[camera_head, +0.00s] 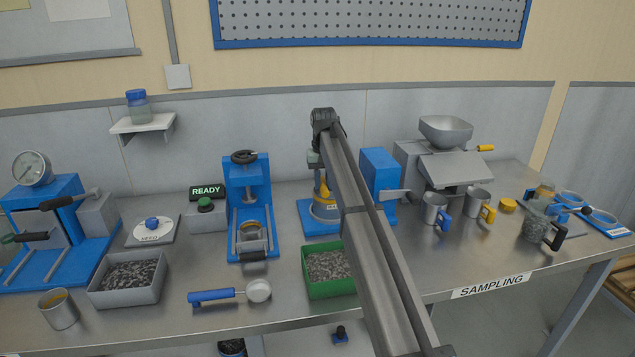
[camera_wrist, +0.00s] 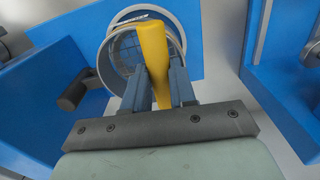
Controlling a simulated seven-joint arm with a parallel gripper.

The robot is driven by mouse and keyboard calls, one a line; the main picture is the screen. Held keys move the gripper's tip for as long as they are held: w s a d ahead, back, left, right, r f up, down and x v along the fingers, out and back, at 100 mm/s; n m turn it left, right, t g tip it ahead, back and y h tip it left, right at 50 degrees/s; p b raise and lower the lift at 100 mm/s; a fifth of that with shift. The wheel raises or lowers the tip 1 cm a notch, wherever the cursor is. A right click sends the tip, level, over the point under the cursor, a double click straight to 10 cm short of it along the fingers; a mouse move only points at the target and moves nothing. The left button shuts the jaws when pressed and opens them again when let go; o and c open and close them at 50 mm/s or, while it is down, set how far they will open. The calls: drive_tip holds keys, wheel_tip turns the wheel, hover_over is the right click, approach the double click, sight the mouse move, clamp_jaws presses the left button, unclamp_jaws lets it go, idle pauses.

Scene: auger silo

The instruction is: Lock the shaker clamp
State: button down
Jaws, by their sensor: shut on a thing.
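The shaker stands at the middle back of the bench in the head view, with a blue base (camera_head: 309,225) and a round metal sieve (camera_head: 326,211). My arm hides part of it. A yellow clamp handle (camera_wrist: 153,42) fills the middle of the wrist view, over the sieve's round rim (camera_wrist: 104,62). My gripper (camera_wrist: 157,78) is shut on this handle, one finger on each side. In the head view a bit of yellow (camera_head: 325,190) shows above the sieve, but the fingertips are hard to make out. I cannot tell whether the clamp is locked.
A blue housing (camera_head: 380,168) stands close right of the shaker. A blue press (camera_head: 247,185) stands to its left. A green tray (camera_head: 322,288) of grey granules sits in front. Metal mugs (camera_head: 434,210) stand to the right. A blue-handled scoop (camera_head: 212,297) lies on the front bench.

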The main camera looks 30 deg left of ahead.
sight(325, 184)
drive_tip(key=shift+w+d+n, duration=0.25)
drive_tip(key=shift+n, duration=0.05)
idle(0.4)
drive_tip(key=c, duration=0.9)
unclamp_jaws()
wheel_tip(325, 184, up, 14)
drive_tip(key=shift+f, duration=0.1)
